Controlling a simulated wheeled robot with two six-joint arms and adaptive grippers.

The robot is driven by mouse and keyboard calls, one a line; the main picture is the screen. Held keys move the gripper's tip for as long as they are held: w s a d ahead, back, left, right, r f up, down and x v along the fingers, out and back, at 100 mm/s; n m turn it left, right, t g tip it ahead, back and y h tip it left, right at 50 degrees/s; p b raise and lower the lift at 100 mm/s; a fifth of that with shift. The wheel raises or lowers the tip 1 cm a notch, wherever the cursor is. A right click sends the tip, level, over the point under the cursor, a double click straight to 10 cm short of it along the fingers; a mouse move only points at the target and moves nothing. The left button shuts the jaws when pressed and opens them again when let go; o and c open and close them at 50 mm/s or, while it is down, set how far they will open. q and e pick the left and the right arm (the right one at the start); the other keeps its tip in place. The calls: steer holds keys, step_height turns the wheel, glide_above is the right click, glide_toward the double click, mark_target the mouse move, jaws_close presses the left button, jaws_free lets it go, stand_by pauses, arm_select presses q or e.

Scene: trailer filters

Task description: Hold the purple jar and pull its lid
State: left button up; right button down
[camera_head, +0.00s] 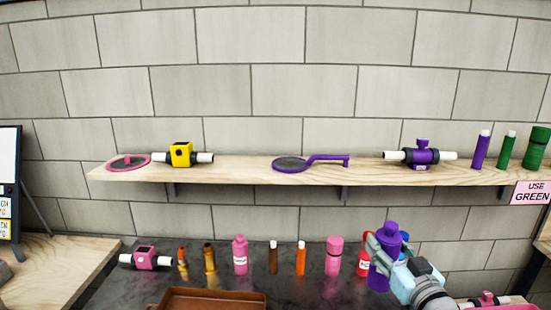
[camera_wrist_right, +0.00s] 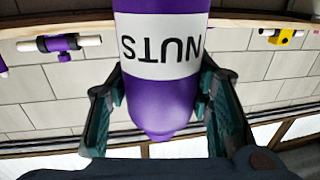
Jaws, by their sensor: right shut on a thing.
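The purple jar (camera_head: 380,277) is upright at the right of the dark counter in the head view, with its purple lid (camera_head: 389,230) on top. My right gripper (camera_head: 383,247) is shut on the jar's upper part. In the right wrist view the jar (camera_wrist_right: 160,95) appears upside down with a white "NUTS" label, and the fingers of the right gripper (camera_wrist_right: 160,100) lie on both sides of it. The tapered lid end (camera_wrist_right: 160,132) points down there. I cannot tell whether the jar's base touches the counter. My left gripper is not in view.
A pink jar (camera_head: 334,258) and a red container (camera_head: 362,263) stand close left of the purple jar. Several bottles and fittings line the counter, with a brown tray (camera_head: 208,298) in front. A wooden shelf (camera_head: 235,169) above holds filters, valves and tubes.

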steer(key=s+a+f+n+g+y+b, duration=0.1)
steer(key=s+a+n+y+b, duration=0.15)
steer(key=s, duration=0.55)
steer(key=s+a+f+n+y+b, duration=0.1)
steer(key=s+a+y, duration=0.15)
steer(key=s, duration=0.55)
steer(key=s+a+f+g+y, duration=0.1)
steer(key=s+a+f, duration=0.1)
steer(key=s+f, duration=0.4)
steer(key=shift+s+f+n+b, duration=0.2)
steer(key=shift+f+n+b, duration=0.2)
steer(key=shift+f, duration=0.35)
steer(key=shift+w+a, duration=0.1)
steer(key=shift+a, duration=0.1)
